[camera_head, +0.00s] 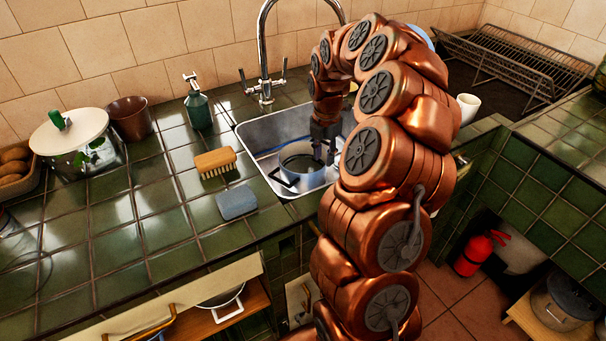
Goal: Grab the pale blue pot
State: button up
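The pale blue pot (302,181) stands in the metal sink, with a dark handle at its left side. My copper arm reaches over the counter and down into the sink. My gripper (324,153) points down at the pot's right rim, with its dark fingers overlapping the rim in the picture. The fingers are small and partly hidden by my arm, so I cannot tell whether they are open or closed on the rim.
The sink (253,136) has a chrome faucet (264,60) behind it. On the green tiles to its left are a wooden brush (215,161), a blue-grey sponge (237,203), a soap bottle (198,108) and a lidded glass pot (80,145). A white cup (468,107) and a dish rack (510,60) are right.

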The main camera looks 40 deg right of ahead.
aim_at(322, 173)
jog(key=shift+a+f+p, duration=0.15)
jog(key=shift+f+p, duration=0.15)
jog(key=shift+f, duration=3.4)
grip_shut()
